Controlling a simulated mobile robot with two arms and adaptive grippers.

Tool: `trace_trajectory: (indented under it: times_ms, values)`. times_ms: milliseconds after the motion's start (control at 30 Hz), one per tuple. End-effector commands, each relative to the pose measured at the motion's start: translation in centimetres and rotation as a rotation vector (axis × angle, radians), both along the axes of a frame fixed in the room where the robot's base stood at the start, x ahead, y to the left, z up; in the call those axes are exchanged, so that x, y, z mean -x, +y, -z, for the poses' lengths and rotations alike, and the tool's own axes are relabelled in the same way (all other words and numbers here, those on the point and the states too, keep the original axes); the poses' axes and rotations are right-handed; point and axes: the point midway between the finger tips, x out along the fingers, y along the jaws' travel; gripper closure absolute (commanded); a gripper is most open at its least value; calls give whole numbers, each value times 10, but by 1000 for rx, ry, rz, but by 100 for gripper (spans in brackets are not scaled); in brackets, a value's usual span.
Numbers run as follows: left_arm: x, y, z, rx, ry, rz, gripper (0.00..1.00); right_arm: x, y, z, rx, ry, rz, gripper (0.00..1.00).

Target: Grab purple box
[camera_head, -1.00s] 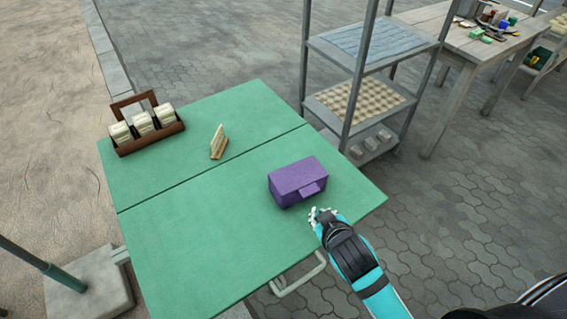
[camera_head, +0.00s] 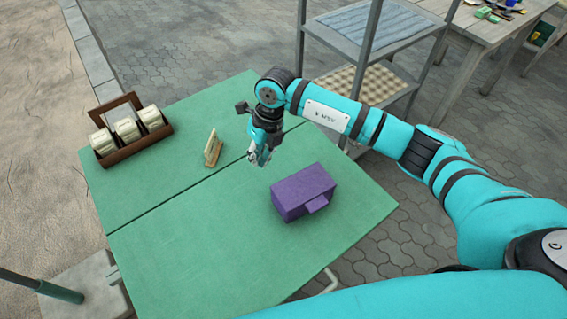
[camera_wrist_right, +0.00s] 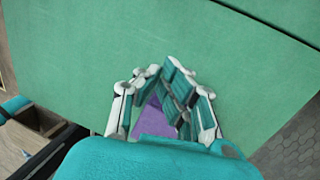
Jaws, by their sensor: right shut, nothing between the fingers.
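The purple box (camera_head: 303,192) sits on the green table, closed, with a small latch tab on its front side. My right gripper (camera_head: 260,157) points down over the table, behind and to the left of the box, apart from it in the head view. It is shut and empty. In the right wrist view the fingers of my right gripper (camera_wrist_right: 163,82) are drawn together, and part of the purple box (camera_wrist_right: 154,122) shows between and beyond them. The rest of the box is hidden there by the gripper. My left gripper is not in view.
On the green table (camera_head: 190,255), a wooden holder with pale rolls (camera_head: 130,130) stands at the back left and a small wooden stand (camera_head: 212,150) in the middle. A metal shelf (camera_head: 365,85) is close behind the right side. The table's front left is clear.

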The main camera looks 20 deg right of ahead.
Motion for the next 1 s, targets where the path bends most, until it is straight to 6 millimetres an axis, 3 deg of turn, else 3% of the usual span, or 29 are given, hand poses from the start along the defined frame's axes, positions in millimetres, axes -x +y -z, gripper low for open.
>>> trace_trajectory:
  times_ms: [33,100,200,367,733,1000]
  values:
    - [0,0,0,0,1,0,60,-8,-23,-3,95,-5,12,100]
    - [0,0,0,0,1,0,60,-14,-45,-6,187,-6,28,100]
    - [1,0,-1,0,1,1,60,-17,-59,-5,246,-4,41,100]
    - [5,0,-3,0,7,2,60,-16,-61,14,253,0,43,100]
    - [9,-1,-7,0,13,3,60,-15,-60,92,249,0,40,100]
    - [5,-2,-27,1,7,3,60,16,-72,90,248,-4,40,100]
